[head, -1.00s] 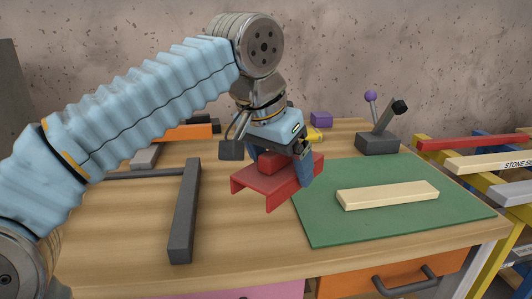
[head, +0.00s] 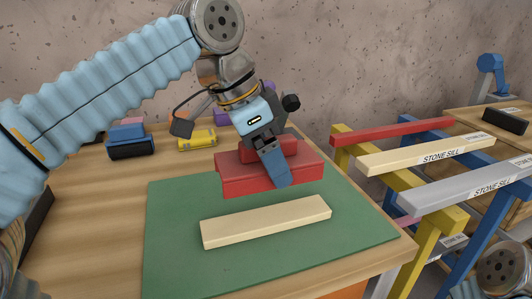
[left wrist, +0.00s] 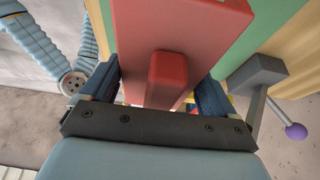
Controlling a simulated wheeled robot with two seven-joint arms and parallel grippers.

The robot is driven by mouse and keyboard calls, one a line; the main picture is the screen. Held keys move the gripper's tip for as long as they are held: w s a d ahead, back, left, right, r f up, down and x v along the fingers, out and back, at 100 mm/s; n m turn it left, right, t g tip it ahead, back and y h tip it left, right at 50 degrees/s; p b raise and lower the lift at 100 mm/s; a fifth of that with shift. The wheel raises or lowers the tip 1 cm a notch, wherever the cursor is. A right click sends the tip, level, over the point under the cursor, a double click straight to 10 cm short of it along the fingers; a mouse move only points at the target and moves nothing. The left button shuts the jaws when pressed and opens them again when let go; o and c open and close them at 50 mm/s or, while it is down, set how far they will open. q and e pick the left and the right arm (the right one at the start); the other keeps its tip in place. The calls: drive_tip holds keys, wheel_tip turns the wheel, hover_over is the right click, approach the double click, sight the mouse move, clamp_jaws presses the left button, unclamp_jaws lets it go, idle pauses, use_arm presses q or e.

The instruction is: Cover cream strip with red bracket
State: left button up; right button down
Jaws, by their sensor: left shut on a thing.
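The cream strip (head: 265,222) lies flat on the green mat (head: 180,262), slightly slanted, with bare mat around it. My left gripper (head: 268,152) is shut on the red bracket (head: 240,178), gripping the raised block on its top. The bracket looks level and hangs above the mat, just beyond the strip in the head view. The strip's top is uncovered. In the left wrist view the red bracket (left wrist: 185,25) and its block sit between both fingers. The bracket's far side is hidden. My right gripper is not in view.
A rack with red, cream and grey bars (head: 440,190), some labelled STONE SILL, stands right of the table. A grey base with a purple-knobbed lever (left wrist: 262,72) shows in the left wrist view.

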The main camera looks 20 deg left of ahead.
use_arm(q)
drive_tip(key=shift+f, duration=0.1)
drive_tip(key=b, duration=0.4)
hover_over(268, 217)
wheel_tip(268, 217, down, 4)
drive_tip(key=shift+w+a+f, duration=0.1)
drive_tip(key=shift+f, duration=0.35)
idle(0.4)
drive_tip(key=shift+f+b, duration=0.45)
drive_tip(key=shift+f, duration=0.25)
drive_tip(key=shift+f+b, duration=0.3)
